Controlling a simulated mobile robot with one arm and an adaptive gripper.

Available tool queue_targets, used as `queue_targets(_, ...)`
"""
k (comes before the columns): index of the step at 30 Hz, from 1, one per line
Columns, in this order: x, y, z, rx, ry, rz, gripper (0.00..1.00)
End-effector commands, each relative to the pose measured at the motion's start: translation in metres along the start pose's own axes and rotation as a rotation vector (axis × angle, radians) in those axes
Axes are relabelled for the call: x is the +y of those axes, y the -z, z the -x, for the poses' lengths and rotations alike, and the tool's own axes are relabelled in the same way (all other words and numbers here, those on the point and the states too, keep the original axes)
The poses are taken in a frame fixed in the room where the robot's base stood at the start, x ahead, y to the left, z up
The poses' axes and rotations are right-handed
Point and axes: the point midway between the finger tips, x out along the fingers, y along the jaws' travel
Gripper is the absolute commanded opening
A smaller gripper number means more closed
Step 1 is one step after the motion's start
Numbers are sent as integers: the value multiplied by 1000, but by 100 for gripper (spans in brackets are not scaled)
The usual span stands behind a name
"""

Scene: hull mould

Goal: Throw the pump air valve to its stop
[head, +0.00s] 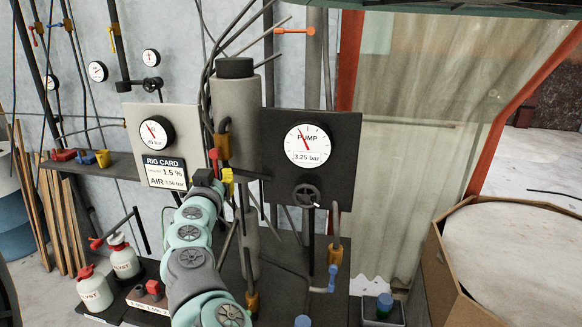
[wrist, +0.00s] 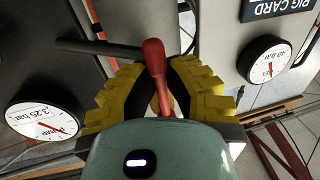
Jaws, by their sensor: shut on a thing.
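The red valve lever (wrist: 152,52) stands between the yellow ridged fingers of my gripper (wrist: 158,82) in the wrist view, which are shut on it. In the head view the lever's red end (head: 213,154) shows beside my gripper (head: 226,181), in front of the grey cylinder. The valve body is mostly hidden behind my gripper and arm. The pump gauge (head: 308,145) on the dark panel reads about 3.25 bar; it also shows in the wrist view (wrist: 45,118). I cannot tell whether the lever is at its stop.
A rig card (head: 165,172) and a second gauge (head: 156,131) are on the pale panel at left. A black handwheel (head: 306,195) and a blue-handled valve (head: 332,279) are at right. White bottles (head: 124,259) stand lower left. A large box (head: 450,262) stands at far right.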

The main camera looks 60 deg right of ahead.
Motion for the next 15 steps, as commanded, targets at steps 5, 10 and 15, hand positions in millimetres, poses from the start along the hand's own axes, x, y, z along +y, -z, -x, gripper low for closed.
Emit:
queue_targets(5, -1, -4, -1, 11, -1, -51, 0)
queue_targets(10, -7, -5, -2, 36, 0, -152, 0)
queue_targets(15, -14, -5, -3, 66, 3, -285, 0)
